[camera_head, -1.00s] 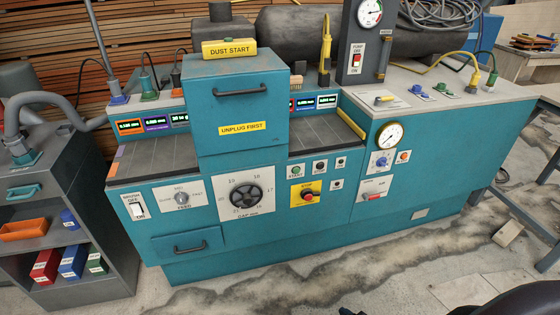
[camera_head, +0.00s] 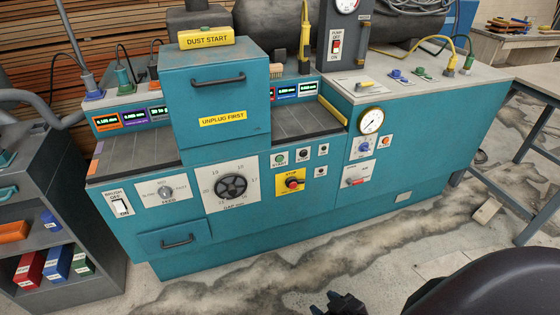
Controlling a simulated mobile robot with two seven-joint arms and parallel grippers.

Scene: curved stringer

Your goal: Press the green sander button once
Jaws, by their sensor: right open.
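The green button (camera_head: 279,159) sits on a small white plate on the front panel of the teal sander (camera_head: 235,225), right of the gap handwheel (camera_head: 232,187). A red stop knob on a yellow plate (camera_head: 292,183) is just below it. My right gripper (camera_head: 334,304) shows at the bottom edge, only partly in frame. It is open, low in front of the sander and well apart from the button. Nothing shows between its fingers. My left gripper is out of view.
Other small dark buttons (camera_head: 302,154) sit close beside the green one. A pressure gauge (camera_head: 370,120) and more switches are to the right. A drawer (camera_head: 175,241) is at lower left. A grey shelf cart (camera_head: 40,230) stands left. The floor in front is clear.

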